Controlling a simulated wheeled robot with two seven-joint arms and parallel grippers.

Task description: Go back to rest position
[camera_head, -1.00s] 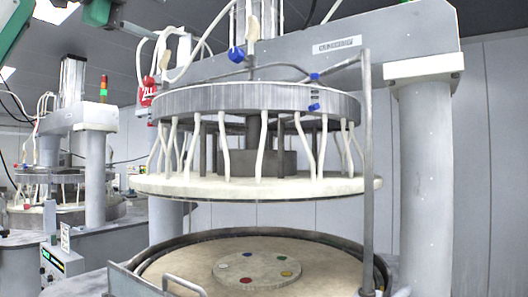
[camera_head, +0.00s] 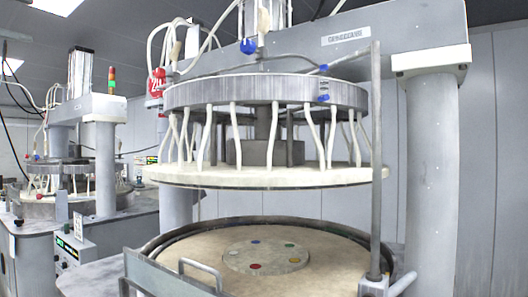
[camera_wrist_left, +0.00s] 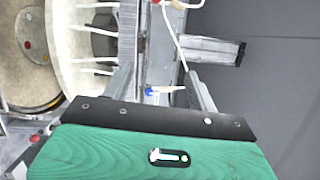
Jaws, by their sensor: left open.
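My left gripper (camera_wrist_left: 162,82) shows in the left wrist view. Its two grey fingers stand apart with nothing held between them, in front of the black and green wrist body. A small blue valve with a pale tip (camera_wrist_left: 160,90) shows between the fingers, beyond them. Neither gripper shows in the head view. The polishing machine has a raised upper platen (camera_head: 262,178) hanging from a grey ring with white hoses. Below it is a beige lower platen (camera_head: 190,250) with a centre disc (camera_head: 265,257) bearing several coloured dots.
A metal guard with a handle (camera_head: 200,272) stands at the machine's front. A vertical post (camera_head: 376,170) rises at its right, before a thick grey column (camera_head: 432,170). A second similar machine (camera_head: 90,150) stands at the back left. A control box (camera_head: 72,250) is beside it.

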